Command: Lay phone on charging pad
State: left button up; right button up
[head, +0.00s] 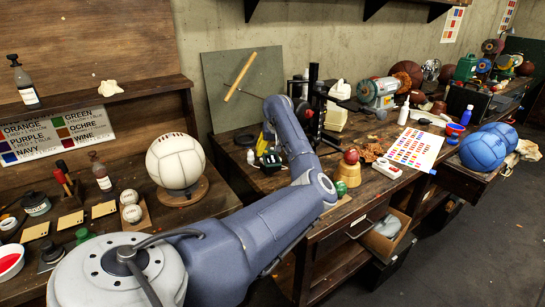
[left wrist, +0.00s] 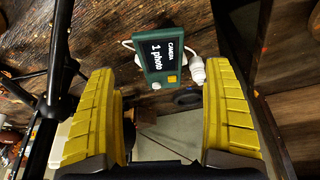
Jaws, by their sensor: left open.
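A dark green device (left wrist: 158,52) with a black screen reading "CAMERA 1 photo" appears to be the phone. In the left wrist view it lies ahead of my left gripper (left wrist: 162,88), whose two yellow fingers are wide apart with nothing between their pads. White parts show at the device's sides, with a white cable and white fitting (left wrist: 197,70) beside it. A small dark round thing (left wrist: 187,98) sits below it; I cannot tell whether it is the charging pad. In the head view my left gripper (head: 267,142) is small and partly hidden among dark items at the back bench.
A black tripod (left wrist: 48,75) stands close by my left finger. A white ball (head: 175,160) stands left. An open drawer (head: 385,240) juts out below.

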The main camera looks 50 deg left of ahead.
pick_arm(q)
jog(key=shift+v, duration=2.95)
